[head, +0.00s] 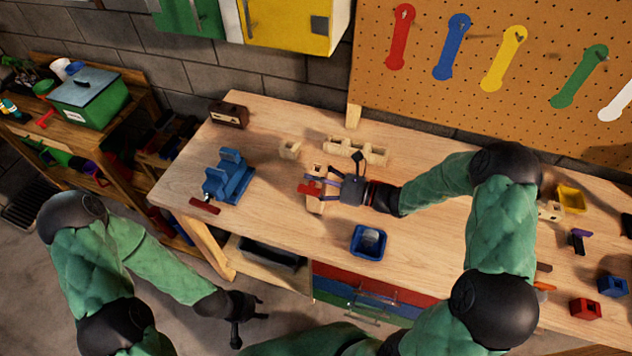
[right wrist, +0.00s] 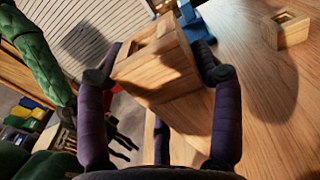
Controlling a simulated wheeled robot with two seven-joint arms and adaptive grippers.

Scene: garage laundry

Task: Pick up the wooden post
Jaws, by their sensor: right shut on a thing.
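The wooden post (head: 315,206) is a light wood block with a square recess in its end. It is between the fingers of my right gripper (head: 318,190), over the middle of the workbench. In the right wrist view the post (right wrist: 158,65) fills the space between the fingers (right wrist: 155,78), which are shut on its sides. I cannot tell for sure whether its lower end touches the bench. My left gripper (head: 248,318) hangs low in front of the bench, empty, with its fingers apart.
A red piece (head: 307,188) lies by the post. A small wooden block (head: 290,149) and a long wooden piece with holes (head: 357,151) lie behind. A blue vise (head: 229,178) stands left; a blue tray (head: 369,253) holding a grey round thing is in front. Bare bench (head: 275,225) lies between.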

